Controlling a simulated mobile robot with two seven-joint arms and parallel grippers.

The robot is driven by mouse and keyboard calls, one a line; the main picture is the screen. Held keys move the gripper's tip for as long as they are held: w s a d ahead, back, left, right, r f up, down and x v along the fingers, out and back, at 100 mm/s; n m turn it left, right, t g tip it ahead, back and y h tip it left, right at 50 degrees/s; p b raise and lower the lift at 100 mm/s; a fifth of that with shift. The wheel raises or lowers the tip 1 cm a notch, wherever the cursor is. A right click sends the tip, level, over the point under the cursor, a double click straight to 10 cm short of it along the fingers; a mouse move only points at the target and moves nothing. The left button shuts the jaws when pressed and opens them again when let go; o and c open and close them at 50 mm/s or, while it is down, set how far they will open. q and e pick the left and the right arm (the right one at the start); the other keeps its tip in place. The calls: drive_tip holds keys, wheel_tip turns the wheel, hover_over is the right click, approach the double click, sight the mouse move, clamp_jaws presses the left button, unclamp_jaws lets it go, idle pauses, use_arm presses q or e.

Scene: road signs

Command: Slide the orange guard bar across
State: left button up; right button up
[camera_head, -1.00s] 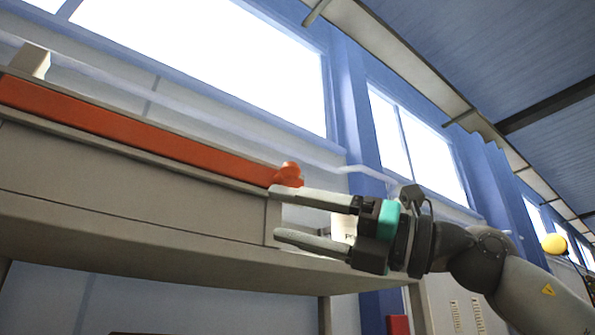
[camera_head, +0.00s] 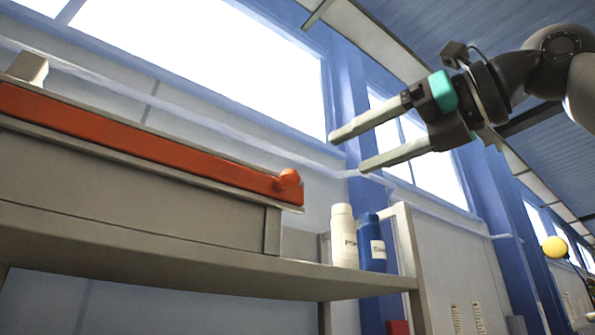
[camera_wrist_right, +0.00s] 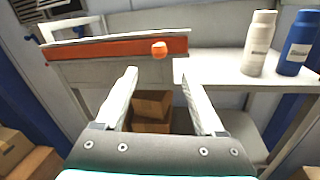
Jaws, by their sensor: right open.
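The orange guard bar (camera_head: 130,142) lies in a rail along the front top of a grey housing (camera_head: 120,185). Its round orange knob (camera_head: 288,180) is at the right end of the bar. In the right wrist view the bar (camera_wrist_right: 100,49) and its knob (camera_wrist_right: 159,50) show beyond the fingertips. My right gripper (camera_head: 348,152) is open and empty, up and to the right of the knob and apart from it. Its two fingers also show in the wrist view (camera_wrist_right: 160,82). My left gripper is not in view.
A white bottle (camera_head: 343,238) and a blue bottle (camera_head: 372,243) stand on the shelf (camera_head: 300,277) right of the housing. Cardboard boxes (camera_wrist_right: 152,112) sit below in the wrist view. The air around my right gripper is clear.

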sight(298, 176)
drive_tip(key=p+x, duration=0.3)
drive_tip(key=x, duration=0.7)
drive_tip(key=shift+a, duration=0.2)
drive_tip(key=shift+w+a, duration=0.5)
drive_tip(key=shift+c, duration=0.3)
clamp_jaws()
